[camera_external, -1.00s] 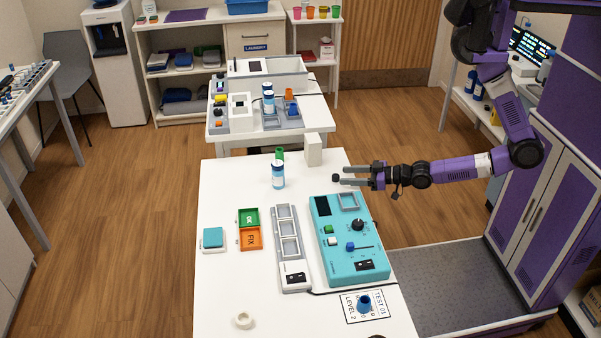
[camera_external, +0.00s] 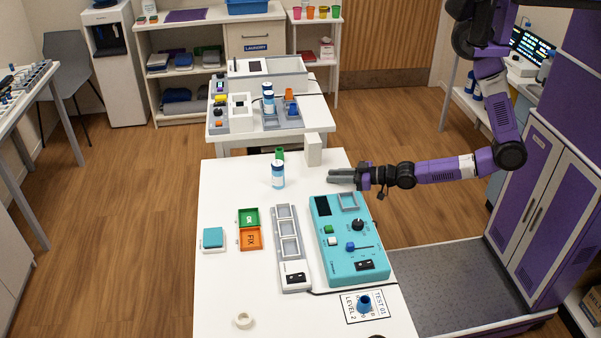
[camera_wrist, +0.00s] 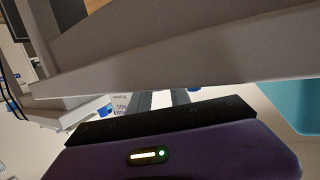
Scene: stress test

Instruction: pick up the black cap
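The black cap cannot be made out now. In the external view, my gripper (camera_external: 334,177) is low over the table's right edge, its fingertips where a small dark round thing showed earlier. The fingers look close together and may hide the cap. In the wrist view, part of the two grey fingers (camera_wrist: 163,98) shows with a gap between them. Their tips are hidden behind a large grey shape, and no cap shows. I cannot tell whether the gripper is shut on the cap.
The white table (camera_external: 225,290) carries a teal control box (camera_external: 350,262) just below my gripper, a grey tray strip (camera_external: 289,245) and a blue-and-white bottle (camera_external: 278,176). A white block (camera_external: 314,150) stands behind my gripper. The table's left front is mostly clear.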

